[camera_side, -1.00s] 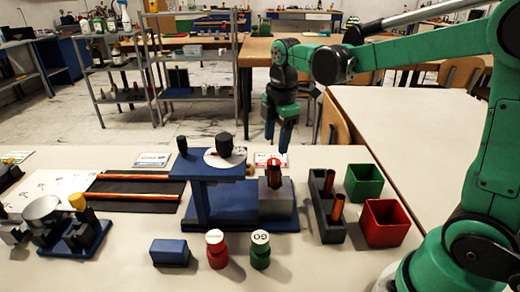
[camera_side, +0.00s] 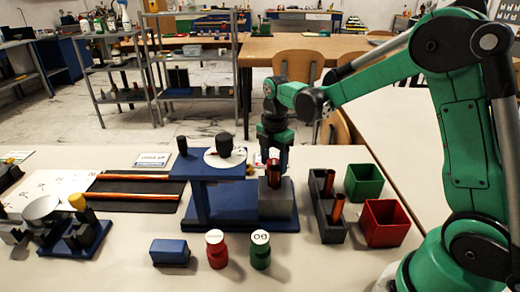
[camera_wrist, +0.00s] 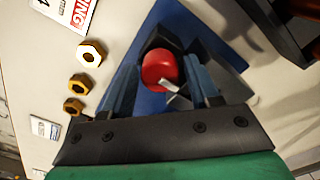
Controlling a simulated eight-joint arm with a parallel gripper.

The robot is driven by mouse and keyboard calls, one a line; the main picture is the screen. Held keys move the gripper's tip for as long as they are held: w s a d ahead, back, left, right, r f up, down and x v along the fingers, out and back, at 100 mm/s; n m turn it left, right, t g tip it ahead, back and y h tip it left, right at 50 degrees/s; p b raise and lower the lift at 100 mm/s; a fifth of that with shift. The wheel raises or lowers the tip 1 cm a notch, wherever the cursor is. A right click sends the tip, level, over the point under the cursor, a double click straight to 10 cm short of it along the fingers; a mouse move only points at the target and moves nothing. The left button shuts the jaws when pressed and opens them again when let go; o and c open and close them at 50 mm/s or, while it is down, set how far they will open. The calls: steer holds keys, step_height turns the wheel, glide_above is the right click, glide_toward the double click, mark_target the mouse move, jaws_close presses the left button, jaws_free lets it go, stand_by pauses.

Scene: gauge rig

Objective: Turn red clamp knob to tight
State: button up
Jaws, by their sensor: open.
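The red clamp knob (camera_wrist: 160,66) is a round red cap with a white pointer mark, seen from above in the wrist view. In the side view the red knob (camera_side: 272,171) stands on the grey block of the blue rig, partly hidden by my fingers. My gripper (camera_wrist: 164,84) is open, with one finger on each side of the knob and a visible gap to it. In the side view my gripper (camera_side: 275,155) points down just above and around the knob's top. The knob's tight and loose marks are not readable.
The blue rig (camera_side: 240,218) carries a raised plate with a white disc (camera_side: 210,159) and black knob left of my gripper. A dark rack (camera_side: 326,225) with copper tubes and green (camera_side: 364,182) and red (camera_side: 386,222) bins stand right. Red and green gauges stand in front.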

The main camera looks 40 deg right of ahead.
jaws_close()
steer(key=shift+m, duration=0.4)
steer(key=m, duration=1.2)
steer(key=shift+m, duration=0.4)
steer(key=m, duration=0.4)
steer(key=shift+m, duration=0.3)
